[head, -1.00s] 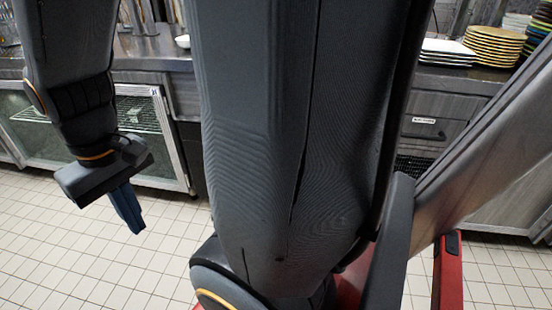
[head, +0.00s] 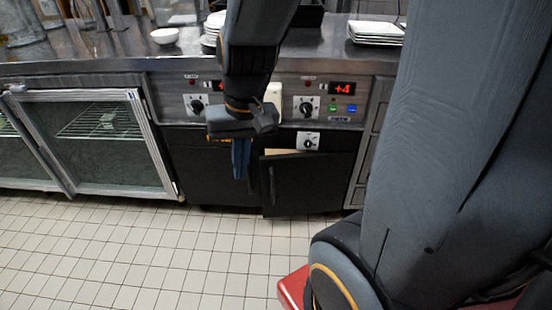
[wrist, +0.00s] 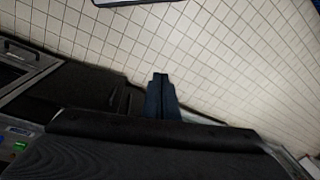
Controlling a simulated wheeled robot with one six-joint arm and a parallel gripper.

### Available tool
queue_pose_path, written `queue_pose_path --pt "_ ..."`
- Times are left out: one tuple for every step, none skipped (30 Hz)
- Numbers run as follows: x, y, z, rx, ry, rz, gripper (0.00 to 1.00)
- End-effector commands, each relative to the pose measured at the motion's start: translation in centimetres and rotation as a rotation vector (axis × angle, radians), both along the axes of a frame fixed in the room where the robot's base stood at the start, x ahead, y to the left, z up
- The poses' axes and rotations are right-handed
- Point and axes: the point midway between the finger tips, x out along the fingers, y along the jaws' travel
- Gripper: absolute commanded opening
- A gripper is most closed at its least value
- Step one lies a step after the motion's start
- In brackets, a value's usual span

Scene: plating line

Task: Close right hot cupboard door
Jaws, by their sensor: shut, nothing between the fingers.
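The right hot cupboard door (head: 308,183) is black with a dark upright handle near its left edge. It stands ajar, its left edge out from the front, and a pale strip of the inside shows above it. My gripper (head: 240,176) hangs in front of the cupboards with its blue fingers together and pointing down, left of the handle in the head view. I cannot tell whether it touches the door. The wrist view shows the shut fingers (wrist: 161,84) against dark panels and floor; which panel is the door is unclear there.
The left cupboard door (head: 200,170) looks shut, partly behind my gripper. A control panel (head: 345,105) with knobs and red displays runs above. A glass-doored cabinet (head: 100,140) stands at left. White plates (head: 375,33) lie on the steel counter. The tiled floor (head: 130,255) is clear.

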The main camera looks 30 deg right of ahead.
Motion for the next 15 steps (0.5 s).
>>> queue_pose_path --pt "2.2 0.5 -0.6 0.028 -0.023 -0.067 0.0" --pt "3.6 0.8 -1.0 0.045 -0.043 -0.116 0.0" --pt "5.6 1.0 -1.5 0.066 -0.071 -0.185 0.0" --pt "7.1 1.1 -2.0 0.08 -0.09 -0.238 0.0" --pt "8.5 1.1 -2.4 0.093 -0.111 -0.292 0.0" --pt "10.4 1.0 -3.1 0.107 -0.137 -0.364 0.0" --pt "11.7 0.9 -3.7 0.116 -0.154 -0.42 0.0" --pt "13.0 0.6 -4.3 0.122 -0.174 -0.476 0.0" --pt "14.6 0.2 -5.1 0.128 -0.197 -0.551 0.0" --pt "15.7 -0.2 -5.8 0.131 -0.215 -0.609 0.0" --pt "16.8 -0.7 -6.5 0.131 -0.234 -0.666 0.0" --pt "18.1 -1.4 -7.5 0.129 -0.256 -0.743 0.0" --pt "19.0 -2.0 -8.2 0.125 -0.274 -0.8 0.0" --pt "19.8 -2.7 -9.0 0.119 -0.291 -0.858 0.0" --pt "20.6 -3.6 -10.2 0.107 -0.313 -0.934 0.0"
